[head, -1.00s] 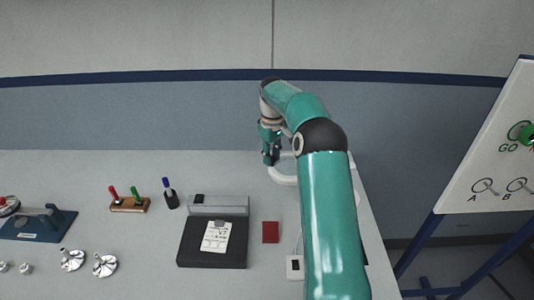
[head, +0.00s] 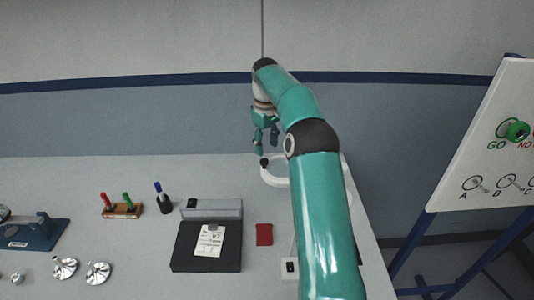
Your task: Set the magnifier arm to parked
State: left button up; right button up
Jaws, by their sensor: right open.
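The magnifier arm's white ring (head: 270,180) is at the back right of the bench, with a small dark knob (head: 264,162) on its left rim. My right arm hides much of the magnifier, so its setting cannot be read. My right gripper (head: 266,146) is open and empty, just above and behind the knob in the picture, apart from it. My left gripper is not in view.
A black clipboard stand (head: 207,258), a red block (head: 264,234) and a white switch box (head: 290,267) lie in front. Marker pens in a wooden holder (head: 122,211) stand left. A white sign board (head: 490,150) stands right of the bench.

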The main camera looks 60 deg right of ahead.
jog(key=shift+s+r, duration=0.1)
jog(key=shift+r, duration=1.1)
